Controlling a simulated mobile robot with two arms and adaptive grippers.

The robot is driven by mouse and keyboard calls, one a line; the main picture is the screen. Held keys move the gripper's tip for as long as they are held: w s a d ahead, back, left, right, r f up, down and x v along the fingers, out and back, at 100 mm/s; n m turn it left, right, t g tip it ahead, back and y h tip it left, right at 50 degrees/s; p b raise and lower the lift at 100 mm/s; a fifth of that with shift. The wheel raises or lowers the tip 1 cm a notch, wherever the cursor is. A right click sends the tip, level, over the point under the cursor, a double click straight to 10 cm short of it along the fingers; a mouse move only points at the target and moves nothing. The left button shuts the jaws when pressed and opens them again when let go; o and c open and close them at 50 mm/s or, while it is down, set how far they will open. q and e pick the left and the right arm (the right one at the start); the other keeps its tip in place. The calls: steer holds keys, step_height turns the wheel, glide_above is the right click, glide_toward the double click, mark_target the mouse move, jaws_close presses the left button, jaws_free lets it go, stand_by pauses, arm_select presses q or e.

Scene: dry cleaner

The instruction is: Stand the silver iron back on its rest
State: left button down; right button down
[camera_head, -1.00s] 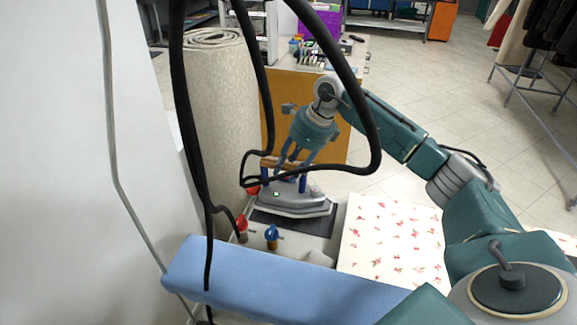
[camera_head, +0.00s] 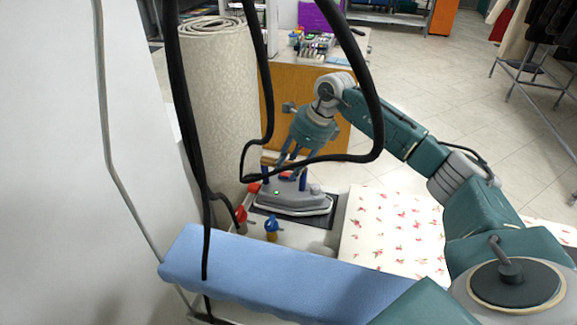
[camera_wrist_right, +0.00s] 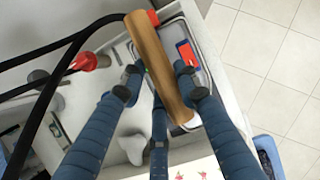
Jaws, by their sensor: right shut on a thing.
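The silver iron (camera_head: 290,203) lies with its soleplate down over a dark flat pad (camera_head: 325,219), the likely rest, on the ironing station. Its wooden handle (camera_head: 271,158) faces up; the wrist view shows the handle (camera_wrist_right: 158,68) running between my fingers, with part of the silver body (camera_wrist_right: 204,62) behind it. My right gripper (camera_head: 279,163) is shut on the handle from above, with fingers on both sides of it. The iron looks level and close to the pad; I cannot tell if it touches. My left gripper is out of view.
A black hose (camera_head: 330,157) loops across the right gripper. Red-topped and blue-topped fittings (camera_head: 271,231) stand in front of the iron. A blue padded board (camera_head: 270,275) lies nearer, a flowered board (camera_head: 395,235) to the right. A rolled rug (camera_head: 221,100) stands behind left.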

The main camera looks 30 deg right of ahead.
steer(key=shift+w+f+b, duration=0.15)
steer(key=shift+f+b, duration=0.05)
steer(key=shift+b, duration=0.3)
stand_by(0.9)
steer(key=c, duration=1.2)
jaws_free()
steer(key=shift+s+a, duration=0.1)
steer(key=shift+s, duration=0.1)
steer(key=shift+o, duration=0.2)
steer(key=shift+s+f, duration=0.3)
steer(key=shift+f, duration=0.3)
steer(key=o, duration=0.8)
steer(key=shift+w, duration=0.15)
steer(key=shift+r, duration=0.15)
steer(key=shift+r, duration=0.2)
steer(key=shift+r+p, duration=3)
steer(key=shift+r, duration=1.45)
